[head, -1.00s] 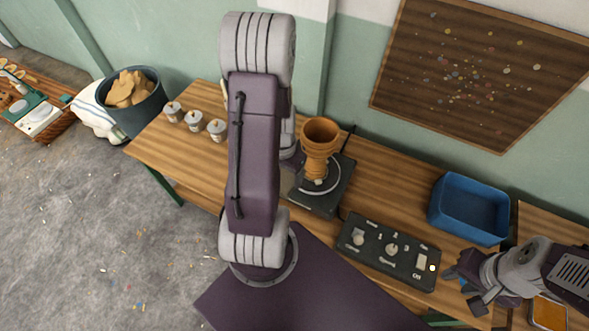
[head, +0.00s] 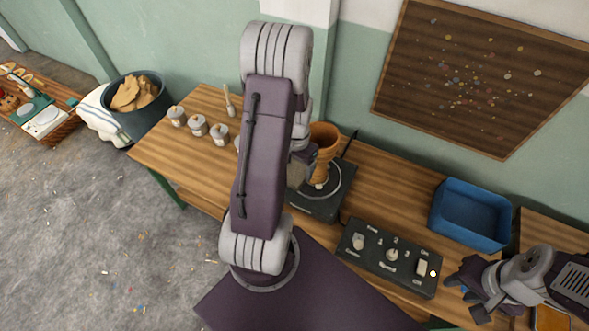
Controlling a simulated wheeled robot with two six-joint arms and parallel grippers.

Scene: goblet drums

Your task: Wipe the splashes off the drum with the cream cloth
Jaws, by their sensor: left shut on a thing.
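The orange-brown goblet drum (head: 325,148) stands on the dark wheel unit (head: 317,206), with its round plate partly showing. My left arm hides the drum's left side. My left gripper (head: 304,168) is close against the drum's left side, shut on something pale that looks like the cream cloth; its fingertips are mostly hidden. Splashes on the drum are too small to tell. My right gripper (head: 466,290) is open and empty at the right, beside the control panel.
The black control panel (head: 390,257) with knobs and a switch lies at the front edge. A blue bin (head: 470,214) stands to the right. Several small pots (head: 198,126) stand at the left. A dark bucket (head: 141,122) with a striped towel (head: 101,117) is beyond the table.

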